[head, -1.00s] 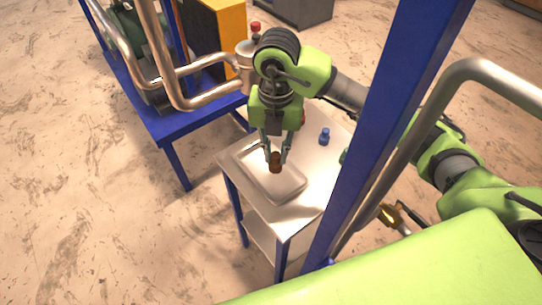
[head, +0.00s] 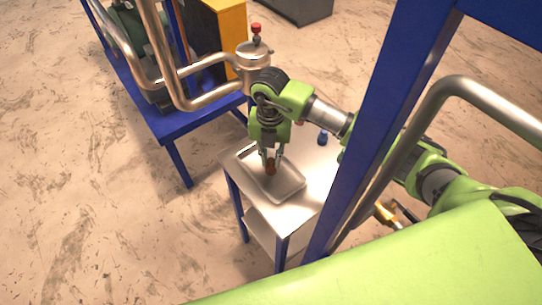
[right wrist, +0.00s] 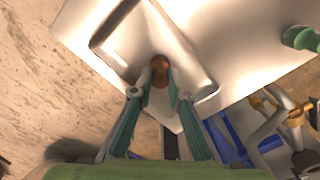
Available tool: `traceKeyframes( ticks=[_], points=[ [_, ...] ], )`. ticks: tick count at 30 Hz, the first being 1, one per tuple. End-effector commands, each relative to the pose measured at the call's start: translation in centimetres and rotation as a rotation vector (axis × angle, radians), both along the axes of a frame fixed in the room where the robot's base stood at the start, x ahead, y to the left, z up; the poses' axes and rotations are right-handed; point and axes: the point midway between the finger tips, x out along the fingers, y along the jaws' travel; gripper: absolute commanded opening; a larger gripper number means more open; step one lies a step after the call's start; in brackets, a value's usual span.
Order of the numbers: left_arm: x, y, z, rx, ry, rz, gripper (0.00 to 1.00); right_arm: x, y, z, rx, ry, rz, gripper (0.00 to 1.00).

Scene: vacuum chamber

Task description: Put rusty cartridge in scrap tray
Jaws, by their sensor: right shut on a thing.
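The rusty brown cartridge (head: 270,167) is held upright between the fingers of my right gripper (head: 271,160), which is shut on it. The right wrist view also shows the cartridge (right wrist: 160,71) between the fingertips (right wrist: 160,80). It is within the outline of the shallow metal scrap tray (head: 287,196), toward the tray's left part in the head view. I cannot tell whether its lower end touches the tray floor. The tray's rim also shows in the right wrist view (right wrist: 187,44). My left gripper is not in view.
The tray lies on a metal-topped cart (head: 313,182) with blue legs. A blue post (head: 385,110) and bent pipe (head: 400,150) stand at the right. A blue bench (head: 190,122) with a metal vessel (head: 252,62) is behind.

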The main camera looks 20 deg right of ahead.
Motion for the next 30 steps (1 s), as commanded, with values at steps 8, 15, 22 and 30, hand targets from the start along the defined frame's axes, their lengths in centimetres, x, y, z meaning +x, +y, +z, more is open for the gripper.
traceKeyframes(
  ticks=[8,15,22,30],
  points=[
    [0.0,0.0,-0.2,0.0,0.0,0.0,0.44,0.0,0.0,-0.2,0.0,0.0,0.0,0.33],
    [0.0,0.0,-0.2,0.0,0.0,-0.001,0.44,0.0,0.0,-0.2,0.0,0.0,-0.001,0.33],
    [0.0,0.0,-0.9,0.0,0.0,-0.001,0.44,0.2,0.0,1.7,0.001,-0.006,0.0,0.33],
    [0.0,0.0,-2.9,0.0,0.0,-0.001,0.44,0.2,0.0,7.7,0.0,-0.007,0.0,0.33]
  ],
)
